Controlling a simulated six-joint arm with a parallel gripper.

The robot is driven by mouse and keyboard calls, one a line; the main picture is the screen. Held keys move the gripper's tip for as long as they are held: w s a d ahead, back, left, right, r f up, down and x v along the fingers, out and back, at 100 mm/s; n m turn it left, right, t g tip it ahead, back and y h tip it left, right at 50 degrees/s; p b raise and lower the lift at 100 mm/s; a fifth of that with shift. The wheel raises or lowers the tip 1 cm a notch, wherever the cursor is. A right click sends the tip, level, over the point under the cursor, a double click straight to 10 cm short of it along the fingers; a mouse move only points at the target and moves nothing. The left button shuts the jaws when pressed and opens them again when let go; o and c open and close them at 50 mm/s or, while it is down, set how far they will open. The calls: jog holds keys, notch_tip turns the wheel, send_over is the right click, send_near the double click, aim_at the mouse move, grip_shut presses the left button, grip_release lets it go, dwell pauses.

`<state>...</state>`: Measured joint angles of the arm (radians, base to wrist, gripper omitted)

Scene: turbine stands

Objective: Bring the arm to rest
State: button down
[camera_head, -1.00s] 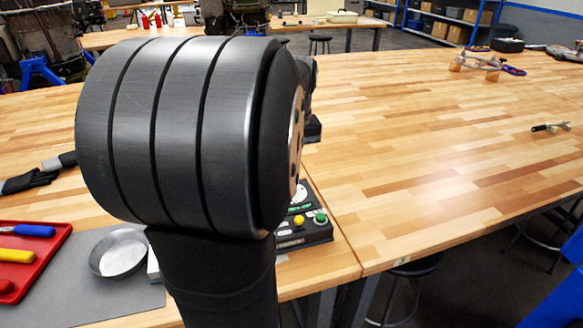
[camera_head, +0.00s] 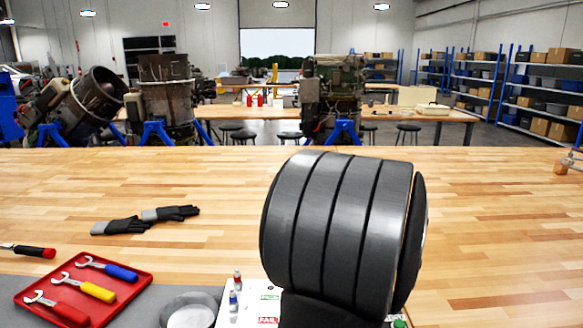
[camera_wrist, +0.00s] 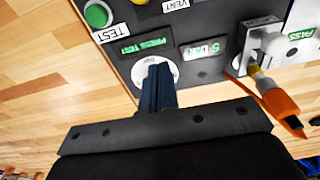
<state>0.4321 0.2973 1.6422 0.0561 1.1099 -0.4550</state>
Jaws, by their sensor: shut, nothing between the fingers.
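My gripper (camera_wrist: 157,84) is shut and empty in the wrist view. Its dark fingers point at a dark test panel (camera_wrist: 206,68) with printed labels. The fingertips overlap a round white spot on the panel; I cannot tell if they touch it. A green button (camera_wrist: 98,14) sits at the panel's upper left. An orange-handled connector (camera_wrist: 279,103) sits at a grey fitting on the right, by a PASS label. In the head view my thick dark arm link stands in front and hides the gripper and most of the panel.
A red tray (camera_head: 132,270) with several coloured-handled wrenches is at the left. The wooden bench (camera_head: 490,215) right of my arm is mostly clear.

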jog(key=shift+s+f, duration=0.3)
jog(key=shift+f, duration=0.85)
jog(key=shift+w+f+g, duration=0.2)
jog(key=shift+g, duration=0.4)
jog(key=g, duration=0.3)
jog(key=shift+w+f, duration=0.3)
jog(key=shift+f, duration=0.1)
jog(key=shift+w+g, duration=0.3)
jog(key=shift+w+r, duration=0.35)
jog(key=shift+w, duration=0.3)
jog(key=shift+w+r, duration=0.2)
jog(key=shift+r, duration=0.1)
